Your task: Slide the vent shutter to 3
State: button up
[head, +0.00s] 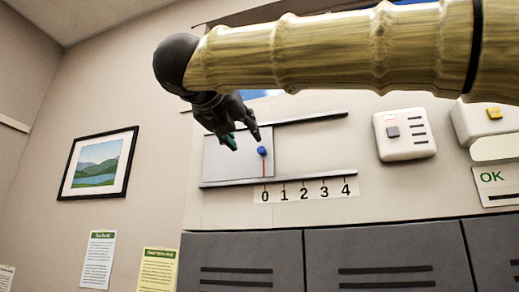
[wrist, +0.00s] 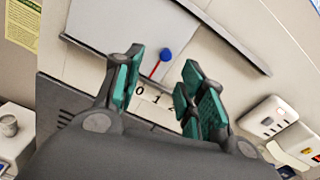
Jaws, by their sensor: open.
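The vent shutter (head: 228,158) is a pale flat panel between two dark rails on the wall. It carries a blue knob (head: 262,151) near its right edge. A red pointer line below the knob stands at 0 on the number strip (head: 304,190), which runs from 0 to 4. The knob also shows in the wrist view (wrist: 166,55), between and beyond the fingertips. My gripper (head: 244,139) is open, with green-padded fingers, just up and left of the knob in the head view. Nothing is between its fingers; I cannot tell the exact gap to the knob.
The lower rail (head: 330,174) continues right past the shutter, and the wall there is clear. A white switch box (head: 404,135) is mounted farther right. Grey lockers (head: 385,262) stand below the strip. A framed picture (head: 98,163) hangs at left.

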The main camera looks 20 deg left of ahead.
aim_at(261, 149)
jog(key=w+p, duration=0.1)
jog(key=w, duration=0.1)
jog(key=w+d+p, duration=0.1)
jog(key=w, duration=0.2)
jog(key=w+p, duration=0.2)
jog(key=w, duration=0.1)
jog(key=shift+w+d+r, duration=0.1)
jog(key=shift+w+d, duration=0.1)
jog(key=shift+d, duration=0.05)
jog(key=shift+w+d+p, duration=0.1)
jog(key=shift+w+p, duration=0.25)
jog(key=shift+w, duration=0.5)
jog(key=shift+s, duration=0.1)
jog(key=shift+c, duration=0.6)
grip_shut()
